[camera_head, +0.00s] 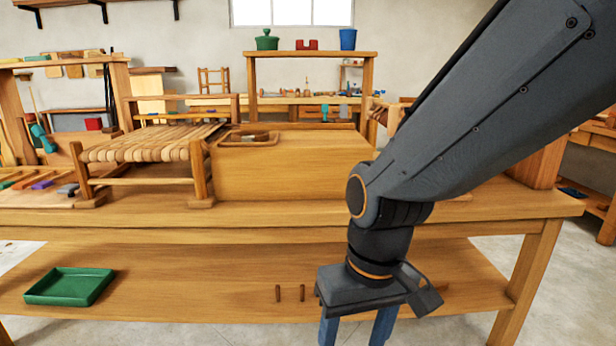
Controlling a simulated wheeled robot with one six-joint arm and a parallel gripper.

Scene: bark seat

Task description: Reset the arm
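My gripper (356,333) hangs pointing down at the bottom of the head view, right of centre, in front of the workbench. Its two blue fingers stand apart with a clear gap between them, and I see nothing held in the visible part. The fingertips are cut off by the lower edge of the picture. My dark grey arm comes in from the upper right and covers the right part of the bench.
The wooden workbench (290,215) carries a woven-seat stool (150,148) and a wooden box (290,172). Its lower shelf (200,290) holds a green tray (70,287) and small brown pegs (302,293), close left of my gripper. Floor (440,332) shows in front.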

